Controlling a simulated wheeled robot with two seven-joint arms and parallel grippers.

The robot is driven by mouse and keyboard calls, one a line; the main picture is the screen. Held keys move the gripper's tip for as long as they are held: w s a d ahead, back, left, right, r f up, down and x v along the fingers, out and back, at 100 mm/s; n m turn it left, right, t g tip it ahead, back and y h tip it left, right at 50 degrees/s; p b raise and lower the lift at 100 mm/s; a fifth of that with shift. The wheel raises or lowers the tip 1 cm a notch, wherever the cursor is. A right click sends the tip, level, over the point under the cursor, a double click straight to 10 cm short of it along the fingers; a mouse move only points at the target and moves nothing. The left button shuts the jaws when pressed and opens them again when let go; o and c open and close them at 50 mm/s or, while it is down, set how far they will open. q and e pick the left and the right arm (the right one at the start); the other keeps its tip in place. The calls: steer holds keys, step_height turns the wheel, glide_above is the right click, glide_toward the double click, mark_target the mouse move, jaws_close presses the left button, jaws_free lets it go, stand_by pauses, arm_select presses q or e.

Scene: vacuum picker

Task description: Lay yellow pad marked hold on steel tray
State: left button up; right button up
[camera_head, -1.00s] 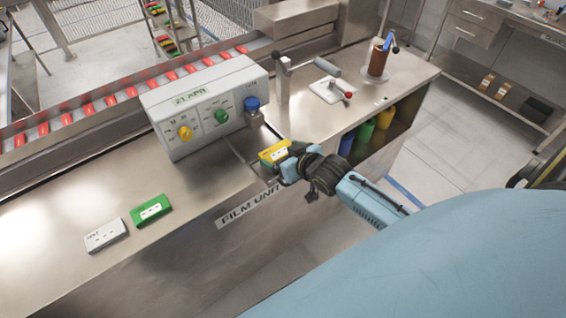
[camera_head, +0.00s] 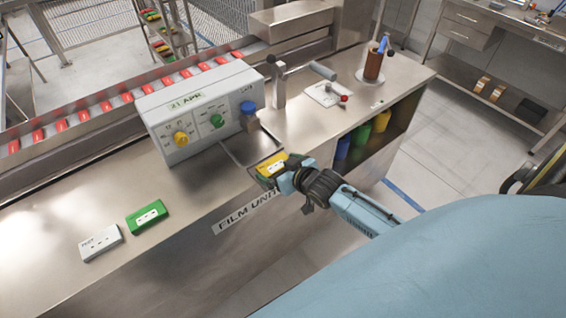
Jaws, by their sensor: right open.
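The yellow pad (camera_head: 271,165) lies at the front edge of the bench, over or on the front end of the steel tray (camera_head: 243,148); I cannot tell whether it lies flat on it. Its marking is too small to read. My right gripper (camera_head: 281,172) comes in from the right, with its jaws open at the pad's right end. The fingers are partly hidden by the wrist, so contact with the pad is unclear. My left gripper is out of view.
A green pad (camera_head: 147,216) and a white pad (camera_head: 101,243) lie on the bench at left. A steel post (camera_head: 279,88) stands behind.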

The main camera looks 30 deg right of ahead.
steer(key=a+p+v, duration=0.1)
steer(key=v, duration=1.1)
steer(key=shift+d, duration=0.5)
steer(key=shift+r, duration=0.1)
steer(key=s+d+f+g+h, duration=0.1)
steer(key=s+f+g, duration=0.3)
steer(key=f, duration=0.8)
steer(key=s+f+g, duration=0.1)
steer(key=s+f, duration=0.5)
steer(key=f, duration=0.5)
steer(key=s+a+f+g, duration=0.3)
steer(key=s+f, duration=0.5)
steer(key=s, duration=0.4)
steer(key=s+a+f+n+g, duration=0.1)
steer(key=s+a+f+g, duration=0.2)
steer(key=s+f, duration=0.5)
steer(key=s, duration=0.4)
steer(key=shift+a, duration=0.1)
